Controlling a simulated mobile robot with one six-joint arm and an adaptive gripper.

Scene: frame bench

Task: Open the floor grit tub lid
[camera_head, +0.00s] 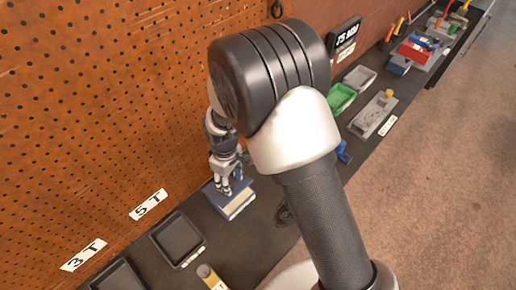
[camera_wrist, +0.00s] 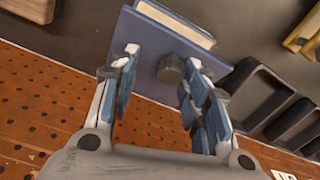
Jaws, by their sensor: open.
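A low blue and cream box (camera_head: 235,205) lies on the dark bench by the orange pegboard. It looks like the grit tub, though I read no label on it. My gripper (camera_head: 231,186) is over the box, fingers pointing down. The lid looks closed, lying flat. In the head view my fingers partly hide the top.
Dark trays (camera_head: 178,240) stand to the left along the bench, with a yellow-labelled item (camera_head: 209,276) near them. A green bin (camera_head: 340,98) and a grey bin (camera_head: 360,78) lie farther right. The pegboard (camera_head: 90,120) rises close behind.

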